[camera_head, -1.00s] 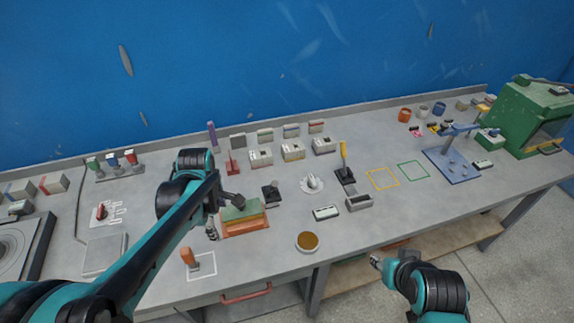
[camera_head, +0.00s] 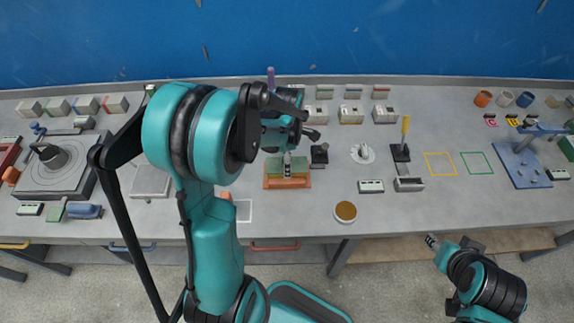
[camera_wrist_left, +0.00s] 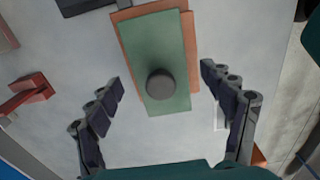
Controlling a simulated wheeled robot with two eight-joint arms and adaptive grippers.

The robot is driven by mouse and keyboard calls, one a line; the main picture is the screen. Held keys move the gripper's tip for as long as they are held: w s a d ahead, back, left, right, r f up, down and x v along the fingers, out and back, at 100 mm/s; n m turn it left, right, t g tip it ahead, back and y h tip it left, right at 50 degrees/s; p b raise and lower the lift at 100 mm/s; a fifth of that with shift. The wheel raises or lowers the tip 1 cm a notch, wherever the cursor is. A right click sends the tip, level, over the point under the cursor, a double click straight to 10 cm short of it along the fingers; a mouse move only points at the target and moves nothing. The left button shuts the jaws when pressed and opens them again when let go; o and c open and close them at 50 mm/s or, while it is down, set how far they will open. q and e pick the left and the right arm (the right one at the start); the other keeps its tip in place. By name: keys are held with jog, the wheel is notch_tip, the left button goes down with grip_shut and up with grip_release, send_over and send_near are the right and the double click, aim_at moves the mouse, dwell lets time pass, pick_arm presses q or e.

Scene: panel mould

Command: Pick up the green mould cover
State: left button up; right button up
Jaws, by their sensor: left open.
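The green mould cover (camera_wrist_left: 154,52) lies flat on an orange-brown mould base (camera_wrist_left: 120,32) in the left wrist view. A round dark grey knob (camera_wrist_left: 160,85) stands on the cover. My left gripper (camera_wrist_left: 162,77) is open, with its fingers spread on either side of the cover and not touching it. In the head view, the cover (camera_head: 299,168) and base (camera_head: 287,184) sit on the bench, partly hidden by my left gripper (camera_head: 288,165) above them. My right gripper (camera_head: 432,240) hangs in front of the bench edge, away from the cover; its finger state is unclear.
A black-handled tool (camera_head: 319,154) stands just right of the mould. A round brown-filled dish (camera_head: 345,211) is near the front edge. Small grey boxes (camera_head: 351,115) line the back. Yellow (camera_head: 440,164) and green (camera_head: 477,163) outlined squares are empty.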

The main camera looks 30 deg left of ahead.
pick_arm(q)
jog(key=shift+s, duration=0.1)
grip_shut()
jog(key=shift+r, duration=0.15)
